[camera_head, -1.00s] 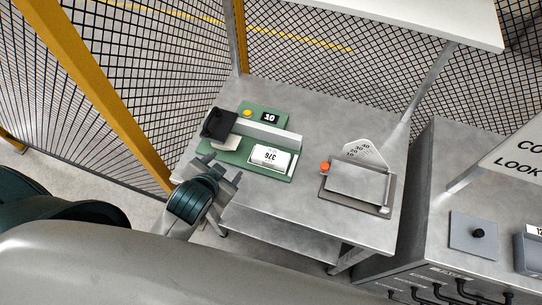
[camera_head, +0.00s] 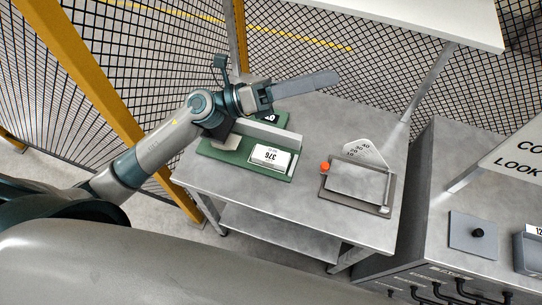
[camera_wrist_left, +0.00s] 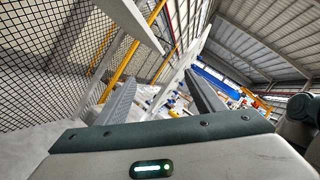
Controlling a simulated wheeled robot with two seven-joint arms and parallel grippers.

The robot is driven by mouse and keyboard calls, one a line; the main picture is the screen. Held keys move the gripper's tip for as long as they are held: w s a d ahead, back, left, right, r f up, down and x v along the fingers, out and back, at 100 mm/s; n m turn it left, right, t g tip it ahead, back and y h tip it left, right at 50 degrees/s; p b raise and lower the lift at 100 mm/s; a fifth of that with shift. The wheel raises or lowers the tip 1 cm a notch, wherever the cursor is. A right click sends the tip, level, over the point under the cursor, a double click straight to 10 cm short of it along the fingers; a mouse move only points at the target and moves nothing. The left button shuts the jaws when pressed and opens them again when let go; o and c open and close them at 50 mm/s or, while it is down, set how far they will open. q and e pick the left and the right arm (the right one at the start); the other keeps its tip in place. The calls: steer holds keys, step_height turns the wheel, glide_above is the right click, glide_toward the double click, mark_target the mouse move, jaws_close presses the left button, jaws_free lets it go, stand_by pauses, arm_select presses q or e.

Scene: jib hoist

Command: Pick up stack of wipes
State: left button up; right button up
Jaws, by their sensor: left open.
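I cannot make out a stack of wipes for certain in either view. My right gripper is not in view.
The grey table (camera_head: 255,213) carries a green base (camera_head: 222,155) with a white block marked 376 (camera_head: 270,156). To the right is a plate device (camera_head: 357,183) with a red knob (camera_head: 324,167). Mesh fencing and a yellow post (camera_head: 100,82) stand at the left. A shelf (camera_head: 430,18) overhangs the back.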

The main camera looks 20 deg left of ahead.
arm_select(q)
step_height(320, 180, down, 11)
steer(key=s+a+m+g+y, duration=0.25)
steer(key=m+g+y, duration=0.35)
steer(key=m+g, duration=0.3)
steer(key=w+a+f+m+y, duration=0.1)
steer(key=a+f+m+y, duration=0.1)
steer(key=a, duration=0.6)
steer(key=w+a+f+m+y, duration=0.1)
steer(key=a+f+m+y, duration=0.1)
steer(key=a+f+y, duration=0.2)
steer(key=a+y, duration=0.3)
steer(key=a, duration=0.1)
steer(key=shift+w+f+t, duration=0.3)
steer(key=shift+w+t, duration=0.05)
steer(key=shift+t, duration=0.05)
steer(key=shift+f, duration=0.1)
steer(key=b, duration=0.3)
glide_above(259, 151)
step_height(259, 151, down, 11)
steer(key=shift+s+a+r, duration=0.1)
steer(key=shift+a+r, duration=0.05)
steer(key=shift+f, duration=0.25)
